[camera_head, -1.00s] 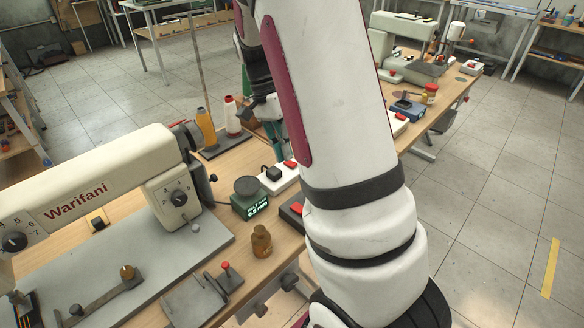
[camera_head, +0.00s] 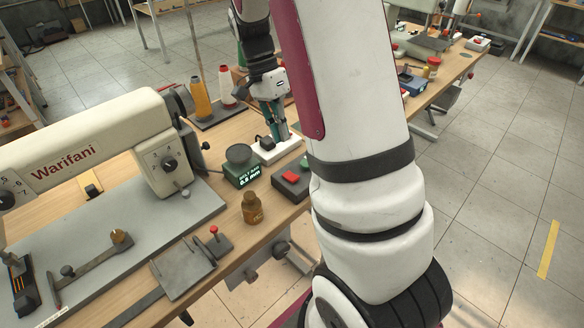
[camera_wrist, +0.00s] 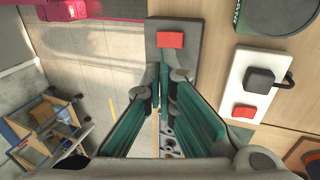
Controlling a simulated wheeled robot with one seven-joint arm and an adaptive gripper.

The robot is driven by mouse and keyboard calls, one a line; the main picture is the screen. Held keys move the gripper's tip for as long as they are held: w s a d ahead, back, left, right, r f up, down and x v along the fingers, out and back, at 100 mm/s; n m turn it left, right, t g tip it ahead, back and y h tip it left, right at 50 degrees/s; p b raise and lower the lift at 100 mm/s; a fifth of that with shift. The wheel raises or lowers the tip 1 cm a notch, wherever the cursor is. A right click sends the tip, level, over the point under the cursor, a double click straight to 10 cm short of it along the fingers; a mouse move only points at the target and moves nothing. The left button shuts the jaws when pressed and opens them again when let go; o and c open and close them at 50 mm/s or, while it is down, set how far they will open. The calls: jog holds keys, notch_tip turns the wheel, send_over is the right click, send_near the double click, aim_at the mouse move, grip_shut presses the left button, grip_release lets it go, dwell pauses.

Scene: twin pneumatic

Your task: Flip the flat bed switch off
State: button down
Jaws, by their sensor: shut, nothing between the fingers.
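A dark grey switch box (camera_head: 300,190) with a red rocker (camera_head: 290,177) sits near the table's front edge, right of the flat-bed sewing machine (camera_head: 110,140). The wrist view shows the grey box (camera_wrist: 187,60) and its red rocker (camera_wrist: 170,40) at top centre. A white power strip (camera_head: 268,155) with a black plug and red switch lies behind it; it also shows at right in the wrist view (camera_wrist: 238,75). My gripper (camera_head: 283,138) points down, shut and empty. Its fingertips (camera_wrist: 163,76) overlap the grey box's lower end in the wrist view; contact is unclear. No label tells which switch is the flat bed's.
Thread cones (camera_head: 200,92) stand behind. My arm covers part of the table on the right. Open floor lies beyond the front edge.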

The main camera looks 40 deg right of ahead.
aim_at(291, 177)
jog(key=x, duration=1)
jog(key=shift+f, duration=0.25)
jog(key=shift+s, duration=0.15)
jog(key=shift+s+a+f+t, duration=0.15)
jog(key=shift+f+t, duration=0.15)
jog(key=shift+t, duration=0.3)
jog(key=shift+w, duration=0.8)
jog(key=shift+r, duration=0.1)
jog(key=shift+w+r, duration=0.1)
jog(key=shift+r, duration=0.4)
jog(key=w+p+v, duration=0.1)
jog(key=p+v, duration=0.1)
jog(key=v, duration=1.1)
jog(key=shift+w+f, duration=0.25)
